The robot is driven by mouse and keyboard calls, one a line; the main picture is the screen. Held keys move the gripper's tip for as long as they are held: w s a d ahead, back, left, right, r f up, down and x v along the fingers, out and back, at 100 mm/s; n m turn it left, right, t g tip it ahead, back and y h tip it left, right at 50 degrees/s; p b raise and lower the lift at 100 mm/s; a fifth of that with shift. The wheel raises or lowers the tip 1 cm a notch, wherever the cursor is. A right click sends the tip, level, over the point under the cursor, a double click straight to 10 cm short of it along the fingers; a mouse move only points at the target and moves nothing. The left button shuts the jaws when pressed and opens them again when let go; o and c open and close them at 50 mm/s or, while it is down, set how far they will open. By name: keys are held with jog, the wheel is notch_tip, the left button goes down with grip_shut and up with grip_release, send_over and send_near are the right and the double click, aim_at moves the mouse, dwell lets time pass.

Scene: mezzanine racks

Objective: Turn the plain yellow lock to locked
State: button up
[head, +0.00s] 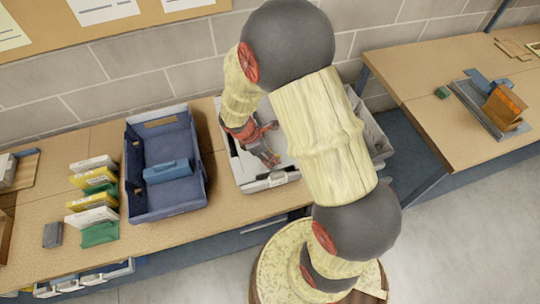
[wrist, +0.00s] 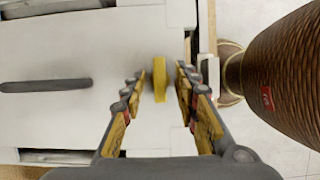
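The plain yellow lock (wrist: 159,82) is a narrow upright yellow bar on a white panel (wrist: 105,40) in the wrist view. My gripper (wrist: 160,73) is open, with one finger on each side of the lock and a small gap showing on both sides. Whether the fingertips reach down to the lock's depth is hard to tell. In the head view my gripper (head: 271,145) is over a white case (head: 268,181) on the table. The lock cannot be made out there, and my arm covers part of the case.
A dark slot or bar (wrist: 45,86) lies on the panel left of the lock. In the head view a blue tray (head: 165,207) stands left of the case, with several upright boxes (head: 94,200) beyond it. A second table (head: 450,120) is at right, across a gap.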

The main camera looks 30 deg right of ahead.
jog(key=shift+c, duration=0.8)
grip_shut()
